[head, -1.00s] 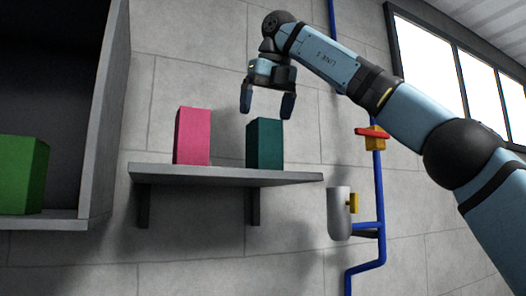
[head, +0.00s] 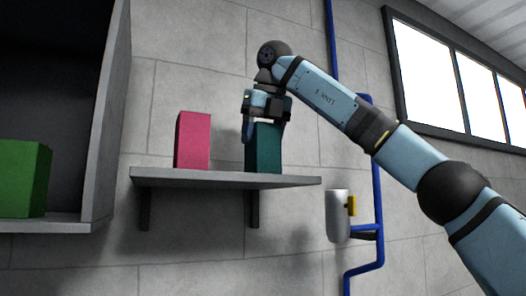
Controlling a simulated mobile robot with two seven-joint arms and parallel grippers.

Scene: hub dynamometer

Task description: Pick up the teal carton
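The teal carton (head: 265,153) stands upright on the right part of the grey wall shelf (head: 220,180). My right gripper (head: 265,126) has come down from above over the carton's top. Its left finger hangs beside the carton's left edge and its other finger is at the upper right, so the fingers straddle the top. The fingers look spread about as wide as before, with the carton between them. Whether they touch its sides is hard to tell. My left gripper is not in view.
A pink carton (head: 193,141) stands on the same shelf, left of the teal one. A green box (head: 22,180) sits in a grey cabinet (head: 105,120) at the far left. A blue pipe (head: 379,215) and a grey cylinder (head: 338,215) with a yellow part are right of the shelf.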

